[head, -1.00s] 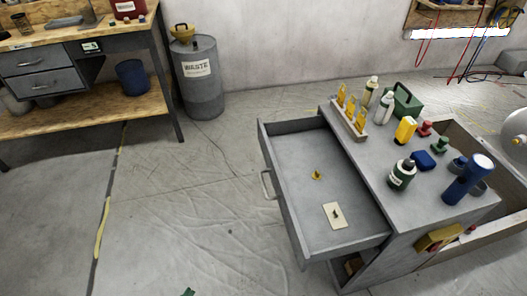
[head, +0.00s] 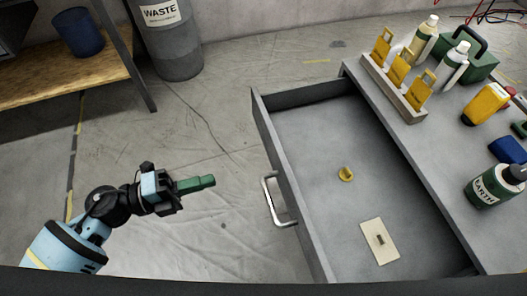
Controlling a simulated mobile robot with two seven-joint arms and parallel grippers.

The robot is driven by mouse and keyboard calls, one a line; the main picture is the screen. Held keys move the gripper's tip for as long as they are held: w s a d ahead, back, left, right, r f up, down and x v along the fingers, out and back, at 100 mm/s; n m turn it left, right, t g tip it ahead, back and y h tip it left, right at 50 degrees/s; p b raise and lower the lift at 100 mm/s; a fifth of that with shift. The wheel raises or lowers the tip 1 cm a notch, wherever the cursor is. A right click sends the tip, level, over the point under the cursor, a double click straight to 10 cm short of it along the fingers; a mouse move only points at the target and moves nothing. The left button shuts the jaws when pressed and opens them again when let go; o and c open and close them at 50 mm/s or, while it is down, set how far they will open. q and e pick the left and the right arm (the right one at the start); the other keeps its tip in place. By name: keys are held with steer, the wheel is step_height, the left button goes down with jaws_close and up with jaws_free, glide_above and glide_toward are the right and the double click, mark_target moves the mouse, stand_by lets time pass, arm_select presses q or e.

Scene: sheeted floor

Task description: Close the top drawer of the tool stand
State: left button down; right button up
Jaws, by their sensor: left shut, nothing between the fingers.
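The top drawer (head: 312,213) of the grey tool stand (head: 432,150) is pulled far out toward the left. Its metal handle (head: 270,203) is on the left-facing front panel. Inside lie a small yellow piece (head: 346,174) and a cream plate (head: 375,252) with a dark part on it. My left gripper (head: 210,181), with green fingers, is shut and empty. It is left of the handle, apart from it, and points right toward the drawer front. My right gripper is not in view.
On the stand top are a rack of yellow-handled tools (head: 408,105), pale bottles (head: 455,63), a green toolbox (head: 482,62) and a dark green bottle (head: 490,188). A waste drum (head: 178,50) and a workbench (head: 70,90) stand at the back left. The floor left of the drawer is clear.

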arm_select(q)
glide_toward(280, 163)
steer(key=x, duration=0.6)
steer(key=shift+d+r, duration=0.2)
steer(key=shift+d, duration=0.2)
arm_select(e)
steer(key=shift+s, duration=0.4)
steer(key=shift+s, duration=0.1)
arm_select(q)
steer(key=shift+w+d, duration=0.1)
steer(key=shift+d, duration=0.05)
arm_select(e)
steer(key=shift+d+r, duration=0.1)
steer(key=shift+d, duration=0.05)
